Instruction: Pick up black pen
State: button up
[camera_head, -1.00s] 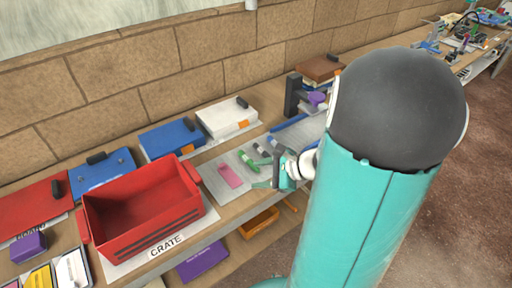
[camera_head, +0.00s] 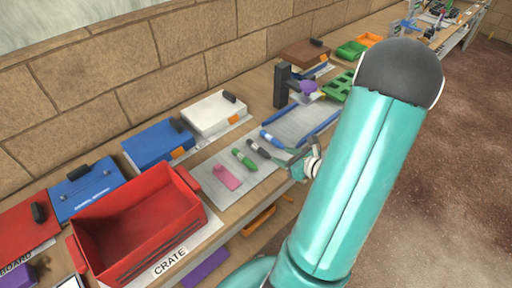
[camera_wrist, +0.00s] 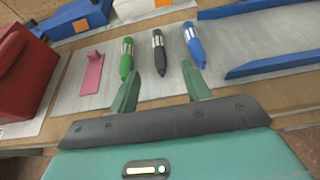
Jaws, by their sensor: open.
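The black pen (camera_wrist: 159,52) lies on a pale sheet on the bench, between a green pen (camera_wrist: 127,58) on its left and a blue pen (camera_wrist: 194,45) on its right. In the head view the black pen (camera_head: 258,149) lies just beyond my gripper (camera_head: 296,158). In the wrist view my gripper (camera_wrist: 160,85) is open and empty. Its two fingers point toward the pens, with the black pen's near end roughly in line with the gap between them. The fingers appear apart from the pen.
A pink object (camera_wrist: 92,72) lies left of the pens. A red crate (camera_head: 188,222) stands further left. A blue-edged tray area (camera_wrist: 275,68) lies to the right. White (camera_head: 213,113) and blue (camera_head: 157,144) boxes stand along the wall behind.

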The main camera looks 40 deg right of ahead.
aim_at(259, 147)
jog(key=x, duration=1.2)
jog(key=shift+w+a+f, duration=0.2)
jog(key=shift+a+f, duration=0.05)
grip_shut()
jog(key=shift+r, duration=0.15)
